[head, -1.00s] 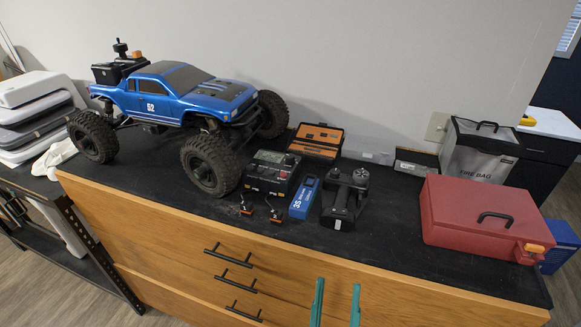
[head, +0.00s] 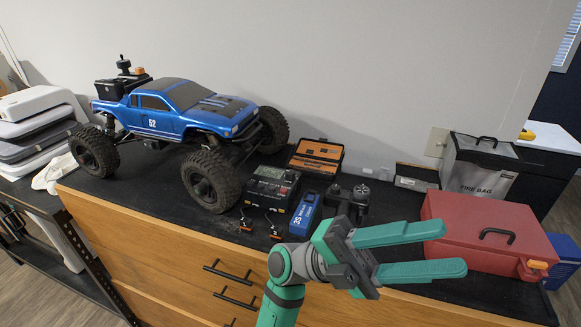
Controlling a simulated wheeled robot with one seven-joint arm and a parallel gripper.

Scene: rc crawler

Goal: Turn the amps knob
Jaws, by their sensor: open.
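A small black charger box (head: 270,187) with a display and controls on its top stands on the dark bench top, just right of the truck's front wheel. I take it to carry the amps knob, but the knob is too small to make out. My gripper (head: 435,252) is open and empty. Its two green fingers point right, in front of the bench and the red case, well right of and nearer than the charger. It touches nothing that I can see.
A blue crawler truck (head: 175,110) stands left of the charger. A blue battery pack (head: 305,210), a black controller (head: 350,198) partly behind my gripper, and an open orange-lined case (head: 318,155) are close by. A red case (head: 480,228) and fire bag (head: 480,165) stand right.

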